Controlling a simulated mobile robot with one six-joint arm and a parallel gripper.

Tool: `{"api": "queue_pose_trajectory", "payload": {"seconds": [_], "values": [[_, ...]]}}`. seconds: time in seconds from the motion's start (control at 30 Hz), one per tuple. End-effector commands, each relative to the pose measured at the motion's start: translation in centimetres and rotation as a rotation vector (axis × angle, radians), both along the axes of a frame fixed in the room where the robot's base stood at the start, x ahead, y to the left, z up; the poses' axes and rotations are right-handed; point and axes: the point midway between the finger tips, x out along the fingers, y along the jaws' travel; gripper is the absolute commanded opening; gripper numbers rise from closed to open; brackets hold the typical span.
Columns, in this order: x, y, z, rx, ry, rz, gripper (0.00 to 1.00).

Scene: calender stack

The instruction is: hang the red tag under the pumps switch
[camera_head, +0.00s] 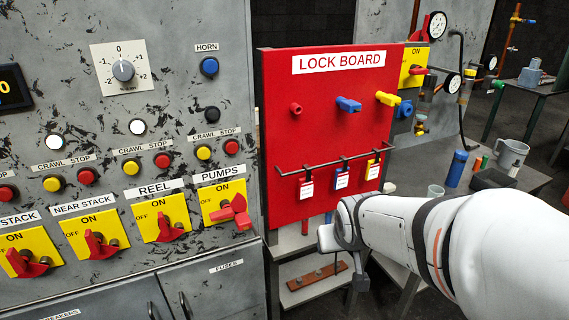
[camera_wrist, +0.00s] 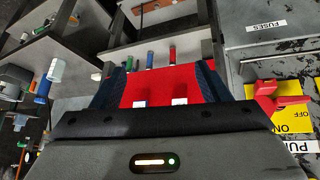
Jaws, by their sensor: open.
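The red tag (camera_head: 306,188) has a white label and hangs at the left end of the rail on the red lock board. The pumps switch (camera_head: 224,198) is a yellow plate on the grey panel, left of the board. Its red handle has another red piece (camera_head: 243,221) at its lower right. The yellow plate also shows at the right of the wrist view (camera_wrist: 284,102). My gripper (camera_head: 341,238) is in front of and below the board, right of the red tag. In the wrist view its fingers (camera_wrist: 160,82) are apart, with nothing held between them.
A blue tag (camera_head: 342,179) and a yellow tag (camera_head: 373,170) hang right of the red one. The rail (camera_head: 322,164) juts forward. A bench with cups stands right.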

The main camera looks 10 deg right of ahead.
Motion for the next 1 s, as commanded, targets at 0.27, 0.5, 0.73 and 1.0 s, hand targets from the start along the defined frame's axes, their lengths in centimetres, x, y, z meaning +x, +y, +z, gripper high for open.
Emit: {"api": "queue_pose_trajectory", "payload": {"seconds": [0.27,0.5,0.73,1.0], "values": [[11.5,-1.7,-1.3,-0.03,-0.371,0.104,0.69],[17.0,-0.7,-2.3,0.061,-0.685,0.239,0.69],[18.3,0.4,-2.6,0.184,-0.905,0.321,0.69],[19.2,1.1,-2.3,0.237,-0.986,0.347,0.69]]}}
